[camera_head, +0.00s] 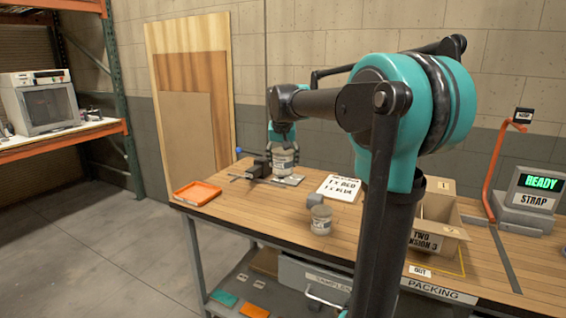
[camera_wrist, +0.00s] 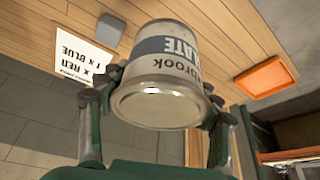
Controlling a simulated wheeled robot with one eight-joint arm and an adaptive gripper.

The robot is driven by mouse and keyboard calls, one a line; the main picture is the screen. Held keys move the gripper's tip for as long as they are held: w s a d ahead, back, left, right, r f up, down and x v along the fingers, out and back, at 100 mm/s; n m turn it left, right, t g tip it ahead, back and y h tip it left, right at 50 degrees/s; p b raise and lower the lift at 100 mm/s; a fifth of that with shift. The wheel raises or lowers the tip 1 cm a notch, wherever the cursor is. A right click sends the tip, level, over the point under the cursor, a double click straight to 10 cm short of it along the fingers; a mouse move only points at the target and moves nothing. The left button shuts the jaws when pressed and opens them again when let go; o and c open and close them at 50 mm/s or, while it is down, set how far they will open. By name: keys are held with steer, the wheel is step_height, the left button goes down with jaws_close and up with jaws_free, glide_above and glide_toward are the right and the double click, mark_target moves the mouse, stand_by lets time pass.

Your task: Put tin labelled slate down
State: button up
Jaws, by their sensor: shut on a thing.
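The tin labelled slate (camera_wrist: 168,65) is a pale tin with a dark blue band. Its lettering appears upside down in the wrist view. My gripper (camera_wrist: 160,105) is shut on it, with a finger on either side. In the head view, the tin (camera_head: 283,162) hangs below my gripper at the bench's back left. It is over or on a small grey plate (camera_head: 290,181); I cannot tell whether it touches. The wooden bench (camera_head: 260,215) spreads out to the right and front.
A second tin (camera_head: 321,221) stands mid-bench near a grey block (camera_head: 315,200). An orange tray (camera_head: 198,193) is at the left end, a dark clamp-like tool (camera_head: 257,168) beside the held tin. A printed card (camera_head: 341,187) and cardboard box (camera_head: 438,240) lie to the right.

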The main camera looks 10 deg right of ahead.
steer(key=shift+r, duration=0.1)
step_height(320, 180, down, 20)
stand_by(0.6)
steer(key=o, duration=1.3)
steer(key=shift+c, duration=0.2)
steer(key=v, duration=1.2)
steer(key=s+d+f+n, duration=0.1)
steer(key=s+d+f, duration=0.1)
steer(key=s+f, duration=0.7)
steer(key=s+d+f+n+y, duration=0.1)
steer(key=s+d+f, duration=0.1)
steer(key=s+f, duration=0.7)
steer(key=s, duration=0.8)
steer(key=shift+s+d+f, duration=0.35)
steer(key=shift+s+d, duration=0.05)
